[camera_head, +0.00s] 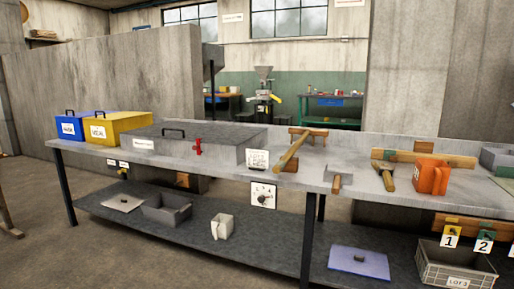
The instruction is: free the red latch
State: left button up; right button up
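The red latch (198,147) sits at the front edge of a wide grey box (225,155) on the workbench. The box has a flat lid with a black handle (173,131) and a small white label on its front. The latch looks upright against the box front; its exact setting is too small to tell. Neither of my grippers is in view.
Left of the box stand a yellow box (118,124) and a blue box (73,128). A lower shelf (270,235) holds bins.

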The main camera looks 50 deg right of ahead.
aim_at(198, 148)
jog(key=z, duration=1.2)
jog(key=i+j+z, duration=0.1)
jog(key=i+j, duration=0.95)
jog(key=i, duration=0.15)
jog(key=i+j, duration=1.1)
jog(key=i+l+z, duration=0.05)
jog(key=i, duration=0.05)
